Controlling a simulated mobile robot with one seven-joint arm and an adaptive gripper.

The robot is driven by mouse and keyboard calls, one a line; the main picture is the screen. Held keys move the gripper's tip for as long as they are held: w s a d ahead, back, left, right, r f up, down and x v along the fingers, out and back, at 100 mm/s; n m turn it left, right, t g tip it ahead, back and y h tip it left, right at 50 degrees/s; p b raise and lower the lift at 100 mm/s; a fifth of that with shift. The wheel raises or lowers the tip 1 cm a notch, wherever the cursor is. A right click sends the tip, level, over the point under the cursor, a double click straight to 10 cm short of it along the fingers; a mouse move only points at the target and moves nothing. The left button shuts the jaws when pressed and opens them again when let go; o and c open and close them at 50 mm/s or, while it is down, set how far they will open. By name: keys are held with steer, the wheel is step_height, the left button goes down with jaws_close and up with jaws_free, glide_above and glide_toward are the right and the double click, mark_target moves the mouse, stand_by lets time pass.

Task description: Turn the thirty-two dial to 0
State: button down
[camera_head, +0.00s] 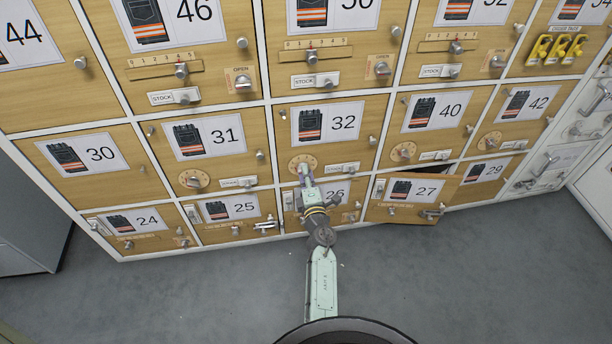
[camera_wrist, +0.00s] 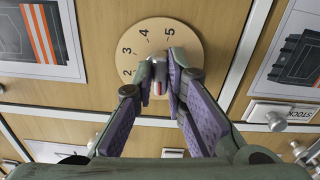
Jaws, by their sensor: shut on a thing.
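The thirty-two dial (camera_head: 294,163) is a round tan plate on the wooden door labelled 32 (camera_head: 328,132), low and left on that door. In the wrist view the dial plate (camera_wrist: 187,35) shows the numbers 2, 3, 4 and 5; its lower part is hidden by my fingers. My gripper (camera_head: 306,171) is at the dial from below. In the wrist view my gripper (camera_wrist: 159,78) has its fingertips on both sides of the grey metal knob (camera_wrist: 159,88), shut on it. A red and white mark shows on the knob. I cannot tell which number it points to.
Door 27 (camera_head: 423,188) below right stands ajar and sticks out. A STOCK slider (camera_head: 343,168) sits right of the dial. Doors 31 (camera_head: 192,155) and 40 (camera_head: 418,132) have similar dials. The grey floor (camera_head: 200,300) in front is clear.

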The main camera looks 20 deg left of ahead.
steer(key=shift+n, duration=0.6)
steer(key=c, duration=1.6)
jaws_free()
steer(key=v, duration=1.2)
